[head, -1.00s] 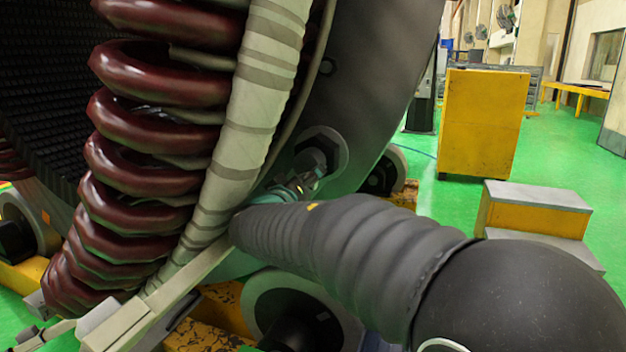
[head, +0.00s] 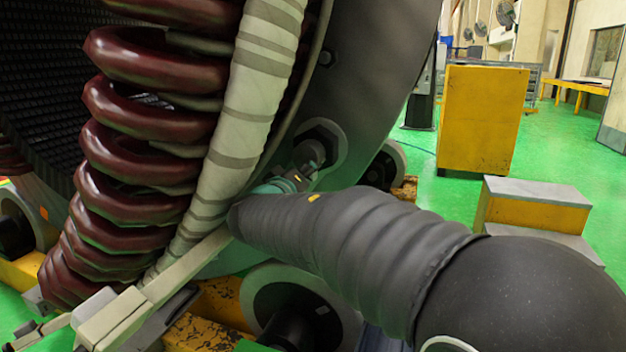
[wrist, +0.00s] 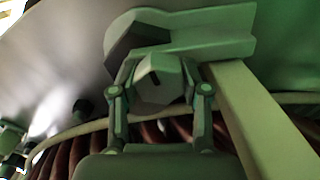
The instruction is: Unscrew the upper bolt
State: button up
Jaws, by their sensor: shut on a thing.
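A large dark hex bolt (head: 311,153) sits in a round boss on the grey end face of the stator ring. In the wrist view its faceted head (wrist: 157,82) stands between the two fingers, in front of a bracket-like block (wrist: 180,35). My gripper (head: 305,176) is shut on the bolt head, with one finger on each side (wrist: 160,90). In the head view my dark ribbed arm sleeve hides much of the gripper's body. The bolt's shank is hidden, so I cannot tell how far it is screwed in.
Dark red coils (head: 150,110) and a pale wrapped cable (head: 245,110) lie just left of the gripper. A roller (head: 300,305) sits below on a yellow base. A yellow cabinet (head: 485,120) and steps (head: 535,215) stand right on open green floor.

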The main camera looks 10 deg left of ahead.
jog(key=n+b, duration=0.2)
jog(key=n, duration=0.1)
jog(key=shift+a+b, duration=0.1)
jog(key=shift+b, duration=0.2)
jog(key=n+b, duration=0.1)
jog(key=n, duration=0.4)
jog(key=shift+s, duration=0.1)
jog(key=n, duration=0.4)
jog(key=shift+a+f, duration=0.1)
jog(key=shift+f+n, duration=0.15)
jog(key=shift+n, duration=1.85)
jog(key=shift+f, duration=0.1)
jog(key=o, duration=1.1)
jog(key=shift+s+a, duration=0.1)
jog(key=shift+o, duration=0.2)
jog(key=shift+d, duration=0.2)
